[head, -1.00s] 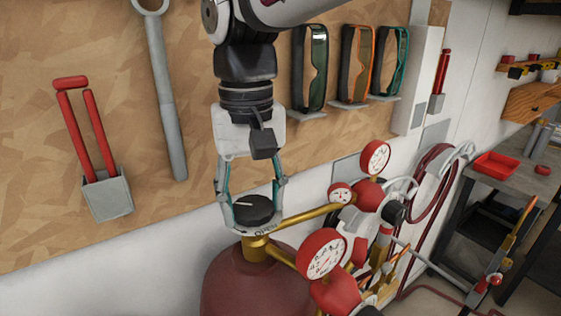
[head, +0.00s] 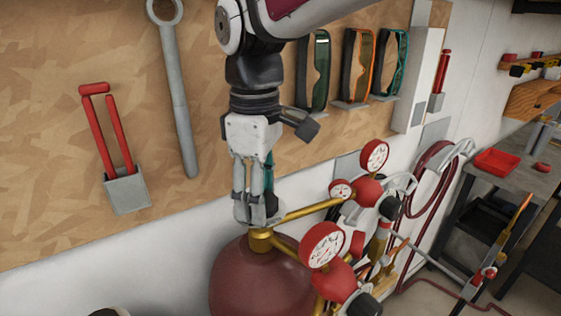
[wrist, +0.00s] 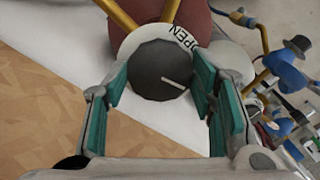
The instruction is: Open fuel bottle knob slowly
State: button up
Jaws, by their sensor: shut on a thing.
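The fuel bottle (head: 262,278) is a dark red, round-topped tank with a brass valve neck (head: 260,240). Its dark round knob (wrist: 158,68) has a white line mark, which points to the lower right in the wrist view. A pale ring (wrist: 186,40) behind the knob carries the word OPEN. My gripper (head: 258,212) points down over the knob, one finger on each side, and is shut on it. In the head view the fingers hide most of the knob and its mark.
Red and white gauges (head: 322,245) and brass pipes stand close to the right of the knob. A pegboard (head: 70,190) behind holds a wrench (head: 178,110), a red-handled tool (head: 107,130) and goggles (head: 355,62). A bench with a red tray (head: 497,161) is at the right.

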jog(key=n, duration=0.4)
jog(key=shift+n, duration=0.3)
jog(key=n, duration=0.3)
jog(key=shift+n+p, duration=0.3)
jog(key=shift+n, duration=0.1)
jog(key=n, duration=0.4)
jog(key=shift+w+a+r+n+p, duration=0.1)
jog(key=shift+n+p, duration=0.3)
jog(key=shift+n, duration=1.5)
jog(key=o, duration=1.1)
jog(key=shift+o, duration=0.2)
